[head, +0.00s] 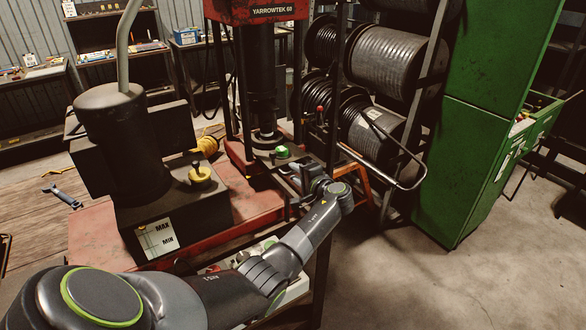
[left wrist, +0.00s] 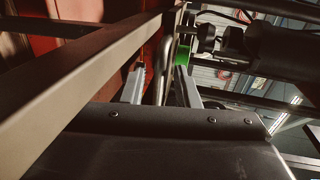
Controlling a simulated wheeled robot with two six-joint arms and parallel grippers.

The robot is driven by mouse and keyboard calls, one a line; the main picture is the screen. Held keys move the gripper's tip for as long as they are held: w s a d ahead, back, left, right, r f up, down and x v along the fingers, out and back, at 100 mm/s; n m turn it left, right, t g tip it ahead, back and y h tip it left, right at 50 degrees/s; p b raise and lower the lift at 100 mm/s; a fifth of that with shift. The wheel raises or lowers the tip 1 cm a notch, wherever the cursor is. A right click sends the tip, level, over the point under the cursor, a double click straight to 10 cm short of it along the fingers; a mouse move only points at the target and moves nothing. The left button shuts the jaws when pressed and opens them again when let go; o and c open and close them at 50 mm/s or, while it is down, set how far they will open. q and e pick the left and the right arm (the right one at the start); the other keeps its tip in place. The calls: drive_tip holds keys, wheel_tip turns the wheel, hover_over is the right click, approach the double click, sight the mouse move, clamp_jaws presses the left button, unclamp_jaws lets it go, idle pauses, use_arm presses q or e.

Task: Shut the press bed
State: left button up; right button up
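The press (head: 264,12) has a red head marked YARROWTEK, a dark ram and a red lower frame with the bed area (head: 268,138) under the ram. A round green part (head: 282,151) sits at the bed's front; green also shows in the left wrist view (left wrist: 182,56). My left arm reaches in from the lower left, and my left gripper (head: 306,178) is at the bed's front right. In the left wrist view, the two fingers (left wrist: 160,88) stand apart with a curved metal bar (left wrist: 162,66) between or just beyond them. Contact with it is unclear. My right gripper is out of view.
A black pump tank (head: 125,150) with a yellow cap (head: 200,173) stands left of the press. Hose reels (head: 388,62) on a rack and a green cabinet (head: 478,125) stand to the right. Floor (head: 450,290) at lower right is clear.

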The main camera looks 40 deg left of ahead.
use_arm(q)
drive_tip(key=shift+x, duration=1.05)
clamp_jaws()
